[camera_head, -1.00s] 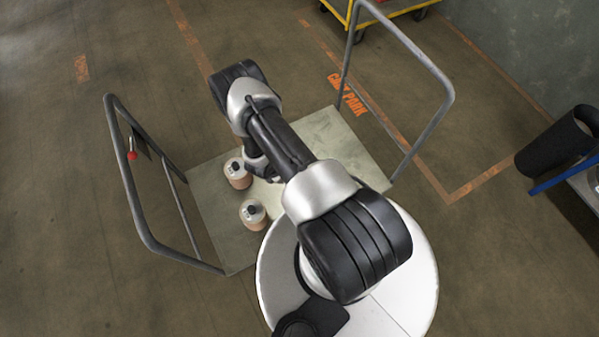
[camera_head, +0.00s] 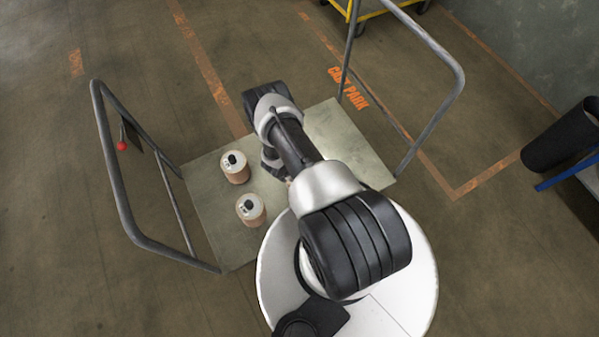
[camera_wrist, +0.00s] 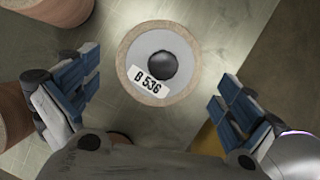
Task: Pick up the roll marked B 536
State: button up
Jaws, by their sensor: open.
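The roll marked B 536 (camera_wrist: 158,62) shows in the wrist view from above. It has a pale round top, a brown rim, a dark round centre and a white label. My gripper (camera_wrist: 158,88) is open, with one blue-padded finger on each side of this roll in the picture. No contact shows, and I cannot tell the height gap. In the head view, my arm covers the gripper's fingers, and I cannot make out this roll there.
Two other rolls (camera_head: 235,167) (camera_head: 251,209) stand on the left of the platform cart (camera_head: 330,125). Parts of two rolls also show at the wrist view's left (camera_wrist: 14,112) (camera_wrist: 50,8). Grey rail handles (camera_head: 115,175) (camera_head: 435,115) rise at both cart ends.

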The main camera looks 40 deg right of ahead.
jog(key=b+x, duration=0.2)
jog(key=x, duration=0.2)
jog(key=shift+d+f+b, duration=0.15)
jog(key=shift+f+b, duration=0.05)
jog(key=shift+b, duration=0.1)
jog(key=shift+r, duration=0.1)
jog(key=shift+c, duration=0.6)
jog(key=c, duration=1.6)
jog(key=shift+r, duration=0.15)
jog(key=shift+c, duration=0.2)
